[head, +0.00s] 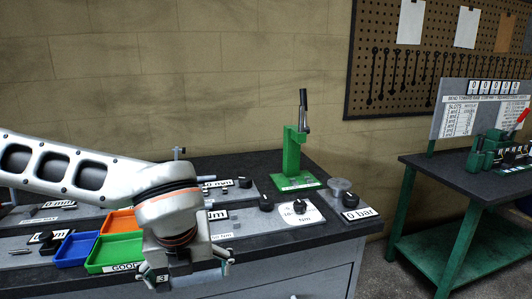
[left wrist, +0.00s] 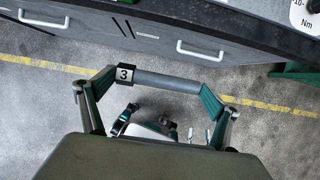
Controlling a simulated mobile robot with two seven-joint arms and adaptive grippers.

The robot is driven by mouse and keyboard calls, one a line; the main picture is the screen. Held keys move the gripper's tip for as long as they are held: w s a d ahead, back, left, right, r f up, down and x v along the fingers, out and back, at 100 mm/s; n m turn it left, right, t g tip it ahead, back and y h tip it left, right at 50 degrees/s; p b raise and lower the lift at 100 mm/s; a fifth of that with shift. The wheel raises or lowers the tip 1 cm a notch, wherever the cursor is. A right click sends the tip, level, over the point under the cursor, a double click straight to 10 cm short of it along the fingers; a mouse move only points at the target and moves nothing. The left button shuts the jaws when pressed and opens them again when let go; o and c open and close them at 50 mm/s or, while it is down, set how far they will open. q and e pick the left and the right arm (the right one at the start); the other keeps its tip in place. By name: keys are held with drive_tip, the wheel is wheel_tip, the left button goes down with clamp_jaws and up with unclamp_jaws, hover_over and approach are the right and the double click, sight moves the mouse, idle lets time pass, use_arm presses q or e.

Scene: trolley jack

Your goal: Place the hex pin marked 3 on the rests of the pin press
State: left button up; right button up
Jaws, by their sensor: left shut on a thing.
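The hex pin marked 3 (left wrist: 168,81) is a grey bar with a black-framed white number tag at its left end. My left gripper (left wrist: 158,88) is shut on it, with a finger at each end, over the floor in front of the bench. In the head view my left gripper (head: 186,272) hangs before the bench's front edge, and the tag 3 (head: 162,279) shows at its left finger. A green lever press (head: 292,160) stands at the bench's back right. A green device with a red handle (head: 490,150) stands on the right table; I cannot tell which is the pin press. My right gripper is not in view.
Blue (head: 75,249), orange (head: 120,222) and green (head: 110,255) trays sit on the bench left of my gripper. Dials and a "0 bar" label (head: 357,214) line its right front. A floor gap separates it from the right table (head: 440,177). A sign board (head: 485,115) stands behind the device.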

sight(170, 278)
use_arm(q)
drive_tip(key=shift+s+a+n, duration=0.15)
drive_tip(key=shift+s+n, duration=0.2)
drive_tip(key=shift+n, duration=0.05)
drive_tip(key=shift+a+n+y, duration=0.35)
drive_tip(key=shift+n+y, duration=0.05)
drive_tip(key=shift+n, duration=0.2)
drive_tip(key=a+n, duration=0.1)
drive_tip(key=n, duration=0.1)
drive_tip(key=a+f+n+g+y, duration=0.1)
drive_tip(key=f+n, duration=0.1)
drive_tip(key=n, duration=0.1)
drive_tip(key=shift+w+a+n+g+y+p, duration=0.25)
drive_tip(key=shift+a+n+g+y+p, duration=0.05)
drive_tip(key=shift+a+y, duration=0.1)
drive_tip(key=s+a+f+n+g, duration=0.2)
drive_tip(key=a+n+g, duration=0.3)
drive_tip(key=n, duration=0.9)
drive_tip(key=shift+s+a+f+p, duration=0.3)
drive_tip(key=shift+s+f+p, duration=0.1)
drive_tip(key=shift+s, duration=0.5)
